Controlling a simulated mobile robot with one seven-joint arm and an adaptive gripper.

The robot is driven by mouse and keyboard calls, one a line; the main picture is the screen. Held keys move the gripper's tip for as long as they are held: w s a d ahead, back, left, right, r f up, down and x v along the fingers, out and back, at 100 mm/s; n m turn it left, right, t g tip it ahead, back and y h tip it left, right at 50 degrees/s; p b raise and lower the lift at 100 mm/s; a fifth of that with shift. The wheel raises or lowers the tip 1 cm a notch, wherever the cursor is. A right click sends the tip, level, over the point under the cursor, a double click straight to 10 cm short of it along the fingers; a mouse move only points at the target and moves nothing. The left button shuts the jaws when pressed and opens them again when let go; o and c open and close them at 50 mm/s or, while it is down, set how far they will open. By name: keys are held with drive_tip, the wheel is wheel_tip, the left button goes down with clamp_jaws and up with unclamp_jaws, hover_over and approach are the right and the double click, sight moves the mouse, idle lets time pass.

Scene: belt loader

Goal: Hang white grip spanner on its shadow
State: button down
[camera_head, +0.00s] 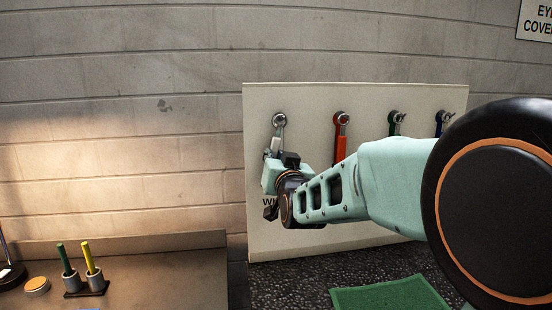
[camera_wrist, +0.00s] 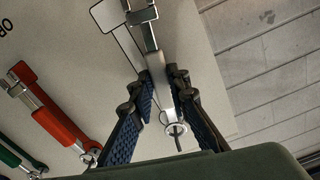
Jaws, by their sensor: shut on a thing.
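The white grip spanner (camera_wrist: 158,80) is between the fingers of my gripper (camera_wrist: 160,98), which is shut on its pale handle. In the head view the spanner (camera_head: 278,130) is upright at the board's left end, ring end up, by the leftmost peg. The wrist view shows its ring end near a small metal peg (camera_wrist: 178,132); whether the ring is around the peg I cannot tell. A dark-outlined white shadow (camera_wrist: 118,32) shows beside the spanner's metal jaw, partly covered and not lined up with it. My gripper (camera_head: 273,180) hides the lower spanner in the head view.
The pale tool board (camera_head: 310,100) leans at the wall. An orange-red spanner (camera_head: 341,145), a green one (camera_head: 396,122) and a blue one (camera_head: 440,122) hang to the right. A bench (camera_head: 150,275) with two pen holders stands left. A green mat (camera_head: 390,296) lies below.

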drive_tip(key=c, duration=1.8)
unclamp_jaws()
drive_tip(key=shift+o, duration=0.2)
